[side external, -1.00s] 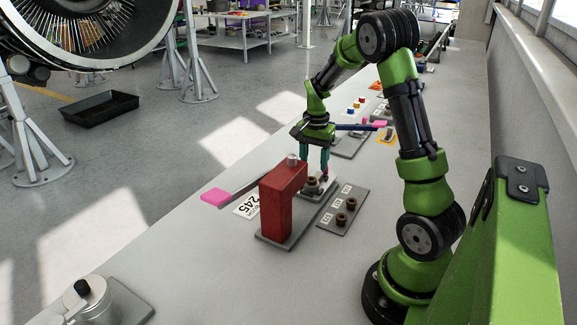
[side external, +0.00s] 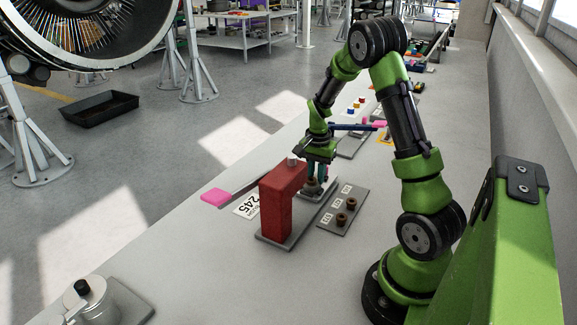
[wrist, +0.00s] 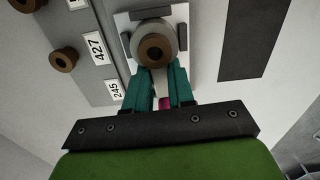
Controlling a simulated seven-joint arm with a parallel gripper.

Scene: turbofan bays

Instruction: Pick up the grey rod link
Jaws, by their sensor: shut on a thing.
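The grey rod link (wrist: 139,46) shows in the wrist view as a grey ring around a brown bushing, with a narrow shank running down between my fingers. In the side external view the link's bushing end (side external: 312,187) shows just right of the red block, at a pale plate. My gripper (wrist: 159,88) has teal fingers on both sides of the shank and is shut on it. In the side external view my gripper (side external: 318,176) is low over the plate, and the red block hides part of it. I cannot tell whether the link is clear of the plate.
A red block (side external: 280,208) on a grey base stands close in front. A grey plate with brown bushings and number labels (side external: 338,217) lies to the right. A pink-ended bar (side external: 217,197) sticks out at left. The bench toward the front is mostly clear.

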